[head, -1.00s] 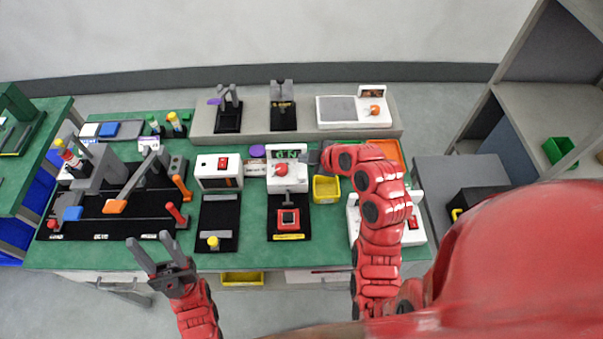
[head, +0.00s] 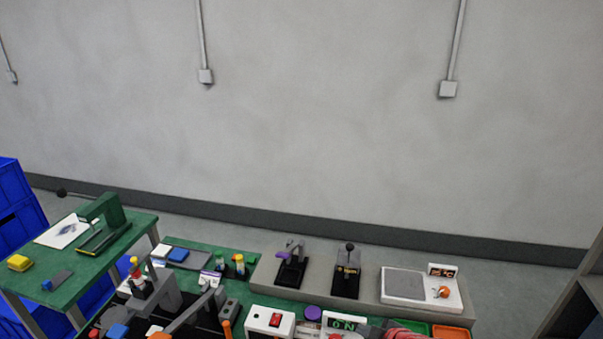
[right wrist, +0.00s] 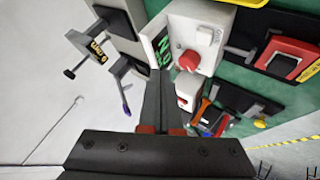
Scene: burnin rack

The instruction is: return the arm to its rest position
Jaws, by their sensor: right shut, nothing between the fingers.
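My right gripper (right wrist: 160,85) shows in the right wrist view with its dark fingers together and nothing between them. Beyond its fingertips is a white unit (right wrist: 205,38) with a red knob and a green-lit display; I cannot tell the exact gap. The rest of that arm is cut off. My left gripper is outside both current views.
A grey raised shelf (head: 322,293) carries two black fixtures and a white scale-like device (head: 408,286). A white box with a red switch (head: 270,321) and an orange tray (head: 451,332) stand in front. A green side table (head: 75,270) is at the left.

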